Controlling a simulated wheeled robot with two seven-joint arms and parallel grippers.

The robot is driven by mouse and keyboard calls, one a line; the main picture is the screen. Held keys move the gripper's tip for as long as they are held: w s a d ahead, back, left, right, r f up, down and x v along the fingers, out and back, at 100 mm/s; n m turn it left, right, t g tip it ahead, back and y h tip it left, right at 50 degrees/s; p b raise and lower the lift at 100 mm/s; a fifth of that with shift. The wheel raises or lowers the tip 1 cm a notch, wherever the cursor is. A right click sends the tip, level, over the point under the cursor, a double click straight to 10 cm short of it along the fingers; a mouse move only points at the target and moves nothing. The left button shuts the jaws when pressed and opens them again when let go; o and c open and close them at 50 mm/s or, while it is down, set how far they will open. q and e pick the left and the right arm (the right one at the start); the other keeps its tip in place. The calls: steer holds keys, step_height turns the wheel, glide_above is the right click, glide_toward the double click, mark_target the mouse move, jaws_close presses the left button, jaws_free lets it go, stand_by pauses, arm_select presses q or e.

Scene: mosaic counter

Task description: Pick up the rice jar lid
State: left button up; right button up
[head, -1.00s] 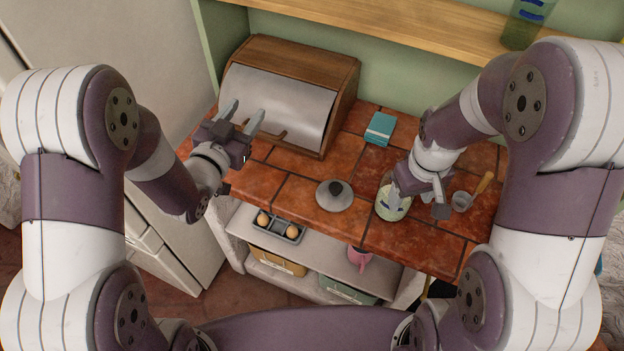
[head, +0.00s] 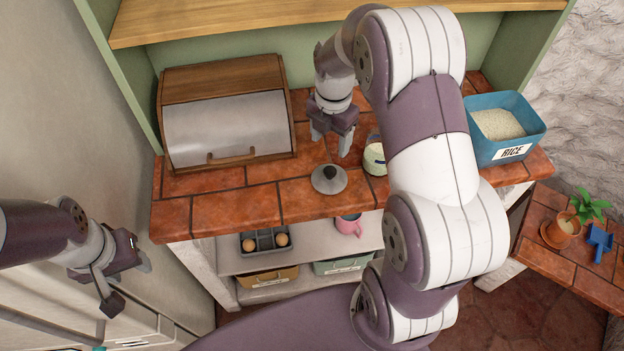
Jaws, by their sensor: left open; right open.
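The rice jar lid (head: 327,186), a round grey lid with a dark knob, lies flat on the tiled counter near its front edge. A glass jar (head: 374,158) with a pale label stands just right of it, partly hidden behind my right arm. My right gripper (head: 332,144) is open and empty. It points down above and just behind the lid, apart from it. My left gripper (head: 128,283) is open and empty, low at the left, in front of the counter and far from the lid.
A bread box (head: 228,128) stands at the back left of the counter. A teal bin (head: 490,152) labelled RICE stands at the right. A shelf below holds an egg tray (head: 264,240) and a pink mug (head: 349,225). A side table holds a potted plant (head: 565,228). The counter left of the lid is clear.

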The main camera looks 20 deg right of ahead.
step_height(320, 180, down, 2)
steer(key=d, duration=0.1)
steer(key=p, duration=0.2)
glide_above(330, 171)
steer(key=shift+n, duration=0.3)
steer(key=f, duration=0.5)
steer(key=shift+s+a, duration=0.2)
steer(key=f, duration=0.1)
steer(key=f+p, duration=0.1)
steer(key=f, duration=0.3)
steer(key=shift+w+d+f, duration=0.15)
steer(key=shift+w+d, duration=0.05)
steer(key=shift+d, duration=0.05)
steer(key=shift+w+f, duration=0.1)
steer(key=shift+f, duration=0.2)
arm_select(q)
steer(key=r, duration=0.3)
steer(key=shift+s+d+r, duration=0.1)
steer(key=shift+d+r, duration=0.15)
steer(key=shift+d, duration=0.05)
arm_select(e)
jaws_close()
